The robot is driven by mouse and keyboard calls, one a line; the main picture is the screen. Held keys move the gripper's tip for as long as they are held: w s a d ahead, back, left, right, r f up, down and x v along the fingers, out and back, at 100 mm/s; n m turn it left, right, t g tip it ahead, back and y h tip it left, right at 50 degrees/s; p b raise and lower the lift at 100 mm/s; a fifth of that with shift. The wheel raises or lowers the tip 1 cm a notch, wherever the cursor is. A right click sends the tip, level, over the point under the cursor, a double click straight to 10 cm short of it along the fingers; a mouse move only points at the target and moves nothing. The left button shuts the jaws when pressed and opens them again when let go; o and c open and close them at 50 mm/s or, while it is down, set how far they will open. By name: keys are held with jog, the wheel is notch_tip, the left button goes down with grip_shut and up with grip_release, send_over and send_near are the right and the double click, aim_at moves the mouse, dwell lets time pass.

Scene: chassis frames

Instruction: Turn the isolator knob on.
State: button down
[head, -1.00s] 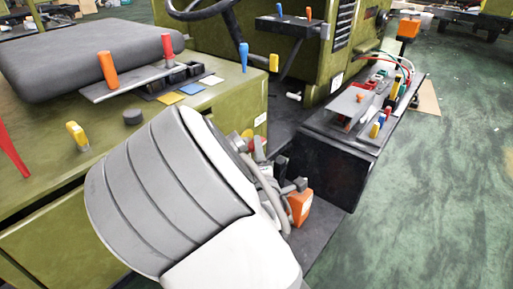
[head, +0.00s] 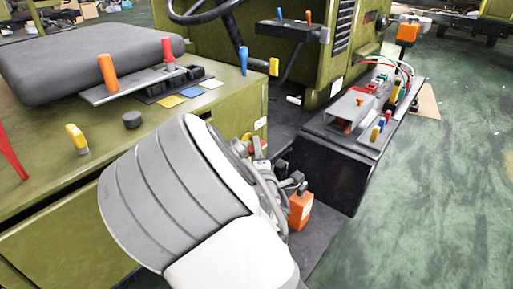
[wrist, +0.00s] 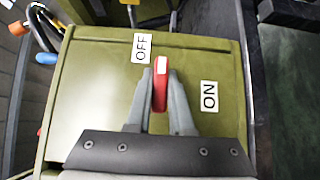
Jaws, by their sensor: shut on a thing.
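The isolator knob (wrist: 160,86) is a narrow red handle with a white mark at its upper end in the wrist view. It points nearly straight up in the picture, its marked end just right of the OFF label (wrist: 141,48). The ON label (wrist: 209,95) lies to the right of the knob. My gripper (wrist: 161,92) is shut on the knob, one grey finger on each side. In the head view my arm hides most of the area around the gripper, and I cannot make out the knob's angle there.
The knob sits on an olive-green panel (wrist: 100,85). In the head view, a console (head: 215,120) with levers and a dark seat (head: 85,62) stands at left. A black box (head: 325,170) with coloured controls stands at right, near an orange item (head: 300,211). Green floor is clear at far right.

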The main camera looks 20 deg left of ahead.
jog(key=shift+r, duration=0.1)
jog(key=shift+r+m+g+p, duration=0.2)
jog(key=shift+m+g+p, duration=0.45)
jog(key=shift+p, duration=0.6)
jog(key=shift+w+d+m+g+h+p, duration=0.1)
jog(key=shift+m+g+h+p, duration=0.3)
jog(key=shift+m+g+p, duration=0.6)
jog(key=m+g+p, duration=0.1)
jog(key=g+p, duration=0.2)
jog(key=shift+m, duration=0.35)
jog(key=m+g+p, duration=0.1)
jog(key=g+p, duration=0.1)
jog(key=p, duration=0.2)
jog(key=shift+r+m+g+y+p, duration=0.1)
jog(key=shift+m+g+y+p, duration=0.15)
jog(key=shift+m+y+p, duration=0.05)
jog(key=m+g+y+p, duration=0.1)
jog(key=m+g+p, duration=0.1)
jog(key=p, duration=1)
jog(key=shift+g, duration=0.6)
jog(key=p, duration=0.3)
jog(key=shift+g, duration=0.4)
jog(key=shift+f+m+y+p, duration=0.3)
jog(key=shift+p, duration=0.55)
